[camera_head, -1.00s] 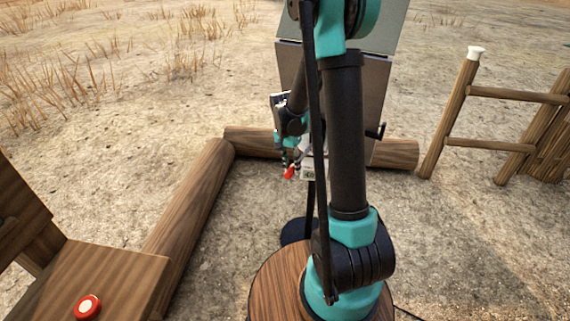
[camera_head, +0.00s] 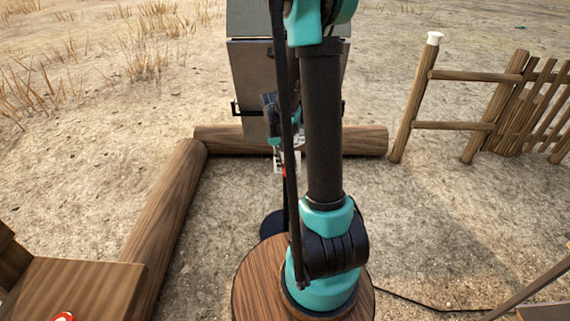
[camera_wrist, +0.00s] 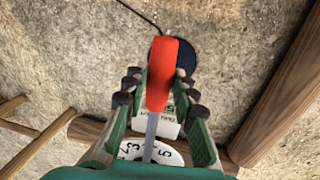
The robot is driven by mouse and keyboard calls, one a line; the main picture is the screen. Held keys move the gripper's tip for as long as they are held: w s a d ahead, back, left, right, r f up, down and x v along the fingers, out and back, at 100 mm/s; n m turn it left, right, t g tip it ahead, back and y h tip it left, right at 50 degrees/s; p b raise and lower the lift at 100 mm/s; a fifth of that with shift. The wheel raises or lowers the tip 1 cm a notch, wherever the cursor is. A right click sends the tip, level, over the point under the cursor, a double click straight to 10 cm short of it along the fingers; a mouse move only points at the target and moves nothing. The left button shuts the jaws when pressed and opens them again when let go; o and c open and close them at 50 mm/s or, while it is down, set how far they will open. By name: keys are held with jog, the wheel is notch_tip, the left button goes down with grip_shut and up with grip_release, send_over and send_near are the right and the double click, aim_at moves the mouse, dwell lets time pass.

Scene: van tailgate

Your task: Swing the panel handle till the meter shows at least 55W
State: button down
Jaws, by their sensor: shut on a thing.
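A red handle (camera_wrist: 162,72) on a thin grey rod shows in the wrist view. My gripper (camera_wrist: 160,93) is shut on it, one finger on each side. In the head view my gripper (camera_head: 277,143) is low in front of the grey panel (camera_head: 252,72), and only a bit of the red handle (camera_head: 284,171) shows behind my arm. A white dial with black digits (camera_wrist: 132,149) lies below the handle in the wrist view, partly cut off by my gripper. A white label (camera_wrist: 168,129) sits behind it. I see no readable watt reading.
A log (camera_head: 365,141) lies across the panel's foot, and another log (camera_head: 165,205) runs along the left. A wooden fence (camera_head: 465,100) stands at the right. A wooden bench (camera_head: 85,285) is at the lower left. Bare ground lies between.

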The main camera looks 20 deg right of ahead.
jog(key=c, duration=1.2)
grip_release()
jog(key=shift+r, duration=0.1)
notch_tip(320, 180, up, 12)
jog(key=a, duration=0.1)
jog(key=shift+w+a+f, duration=0.2)
jog(key=shift+w+a, duration=0.15)
jog(key=shift+w, duration=0.05)
jog(key=s+a+f+n+t, duration=0.1)
jog(key=s+f+n+t, duration=0.1)
jog(key=s, duration=0.6)
jog(key=s+a+f+n+t+y, duration=0.1)
jog(key=s+f, duration=0.3)
jog(key=s, duration=0.4)
jog(key=shift+a+n+t+y, duration=0.3)
jog(key=shift+a+n+t, duration=0.45)
jog(key=shift+t, duration=0.15)
